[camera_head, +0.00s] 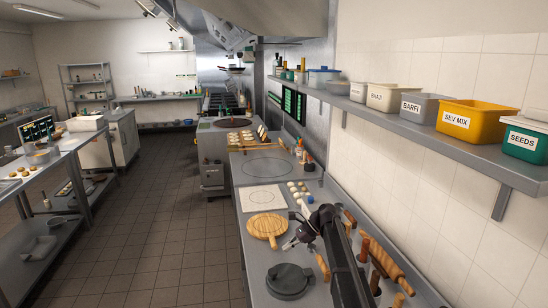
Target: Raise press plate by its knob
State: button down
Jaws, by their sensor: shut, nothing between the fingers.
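A dark grey round press (288,283) sits on the steel counter at the bottom centre, and its top plate looks level and lowered. A small bump shows on its edge, but I cannot tell at this size whether it is the knob. My gripper (288,245) is shut and empty. In the picture it is above the press, near the right edge of the round wooden board, apart from the press.
A round wooden board (266,227) with a handle lies behind the press. A pale square board (260,199) and several dough balls (299,188) lie farther back. Rolling pins (389,266) and upright wooden handles crowd the right. A shelf (440,130) with labelled tubs overhangs the counter.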

dwell(0.3)
jog(key=shift+w+d+r+p, duration=0.1)
jog(key=shift+d+r+p, duration=0.1)
jog(key=shift+r+p, duration=0.4)
jog(key=shift+d+r+p, duration=0.15)
jog(key=shift+r+p, duration=0.4)
jog(key=shift+r, duration=0.05)
jog(key=shift+c, duration=0.8)
grip_release()
jog(key=shift+d+r, duration=0.1)
jog(key=shift+p+v, duration=1.6)
jog(key=shift+v, duration=0.75)
